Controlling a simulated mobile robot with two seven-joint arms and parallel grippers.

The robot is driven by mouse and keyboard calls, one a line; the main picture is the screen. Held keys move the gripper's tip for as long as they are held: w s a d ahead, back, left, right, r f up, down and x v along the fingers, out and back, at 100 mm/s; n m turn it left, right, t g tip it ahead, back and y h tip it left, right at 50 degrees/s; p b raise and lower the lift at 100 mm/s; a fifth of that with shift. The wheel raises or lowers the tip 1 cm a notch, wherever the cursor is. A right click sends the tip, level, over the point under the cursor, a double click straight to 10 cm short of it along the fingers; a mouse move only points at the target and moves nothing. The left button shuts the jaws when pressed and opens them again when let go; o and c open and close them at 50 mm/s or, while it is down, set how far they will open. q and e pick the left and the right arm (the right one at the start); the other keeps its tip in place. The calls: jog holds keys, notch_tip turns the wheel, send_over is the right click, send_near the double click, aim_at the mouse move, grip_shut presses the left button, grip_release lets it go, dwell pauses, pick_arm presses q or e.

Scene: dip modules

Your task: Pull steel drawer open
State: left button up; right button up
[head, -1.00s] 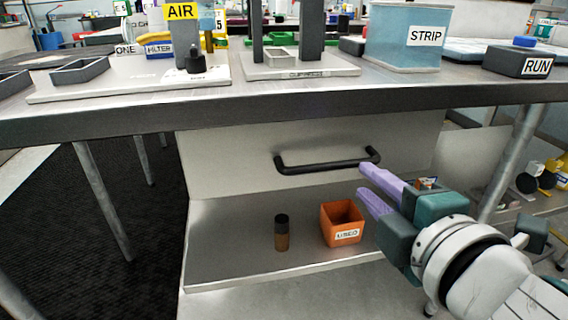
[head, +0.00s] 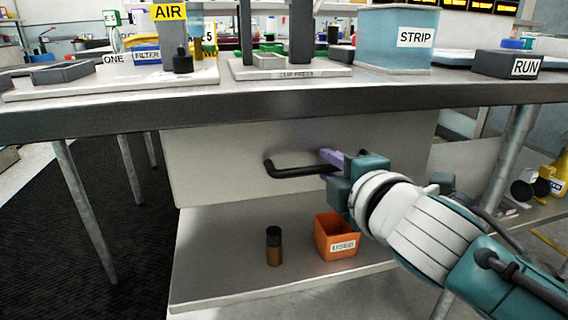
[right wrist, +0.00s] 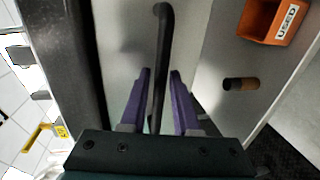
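The steel drawer (head: 215,160) under the workbench looks shut, with a black bar handle (head: 290,171) across its front. My right gripper (head: 328,160) is at the right part of the handle. In the right wrist view, its two purple fingers (right wrist: 160,100) are open, one on each side of the handle bar (right wrist: 162,60), with gaps between the bar and the fingers. In the head view, my right gripper's body hides the right end of the handle. My left gripper is not in view.
On the shelf (head: 215,285) below the drawer are an orange bin labelled USED (head: 335,238) and a brown bottle with a black cap (head: 274,246). The workbench top (head: 300,95) overhangs the drawer. A metal table leg (head: 510,150) stands at the right.

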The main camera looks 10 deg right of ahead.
jog(key=shift+c, duration=0.2)
grip_shut()
dwell(1.2)
